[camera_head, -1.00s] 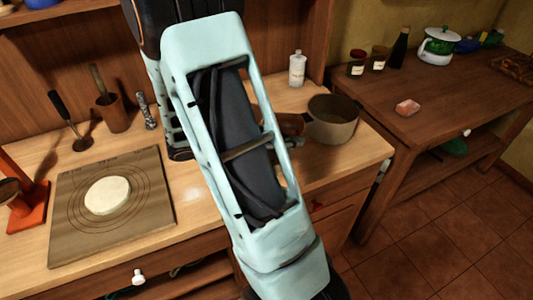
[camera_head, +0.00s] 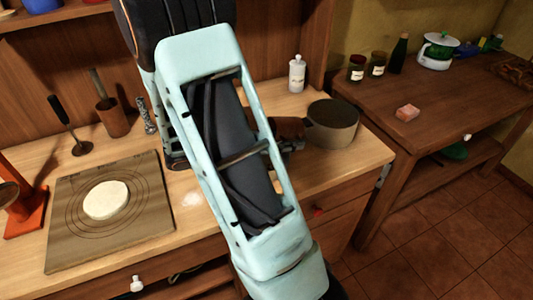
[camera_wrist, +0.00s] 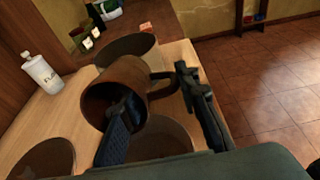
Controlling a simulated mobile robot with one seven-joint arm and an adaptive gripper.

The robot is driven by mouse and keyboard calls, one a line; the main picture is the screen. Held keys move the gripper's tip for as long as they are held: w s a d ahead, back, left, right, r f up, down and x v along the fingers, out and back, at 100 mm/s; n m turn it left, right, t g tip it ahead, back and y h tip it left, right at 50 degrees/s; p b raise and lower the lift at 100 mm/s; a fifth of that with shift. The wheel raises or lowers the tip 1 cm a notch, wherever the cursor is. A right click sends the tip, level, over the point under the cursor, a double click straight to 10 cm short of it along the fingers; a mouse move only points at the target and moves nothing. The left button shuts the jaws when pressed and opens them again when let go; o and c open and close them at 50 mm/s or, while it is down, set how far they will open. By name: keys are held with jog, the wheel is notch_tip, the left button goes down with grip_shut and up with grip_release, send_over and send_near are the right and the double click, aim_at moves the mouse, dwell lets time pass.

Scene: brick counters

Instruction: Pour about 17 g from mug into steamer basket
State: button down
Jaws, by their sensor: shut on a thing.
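A brown mug (camera_wrist: 112,98) is held by my gripper (camera_wrist: 157,84) and lies tilted on its side, its mouth towards the lower left in the wrist view. One finger overlaps the mouth and the other is beside the handle. Part of the mug (camera_head: 290,127) shows behind my arm in the head view. Another round vessel (camera_head: 333,125) stands at the counter's right end. No pouring contents are visible.
A board with pale dough (camera_head: 106,199) lies left. A side table (camera_head: 440,110) with jars and a pot stands right, beyond a gap.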

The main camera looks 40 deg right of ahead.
jog(key=shift+w+a+r+g+h+b, duration=0.15)
jog(key=shift+a+r+h+b, duration=0.1)
jog(key=shift+h+b, duration=0.55)
jog(key=shift+a+r+g+h+b, duration=0.25)
jog(key=shift+h+b, duration=0.3)
jog(key=shift+h, duration=0.3)
jog(key=shift+w+a+r+g+h+b, duration=0.1)
jog(key=shift+a+r+h+b, duration=0.15)
jog(key=shift+h+b, duration=0.55)
dwell(4.8)
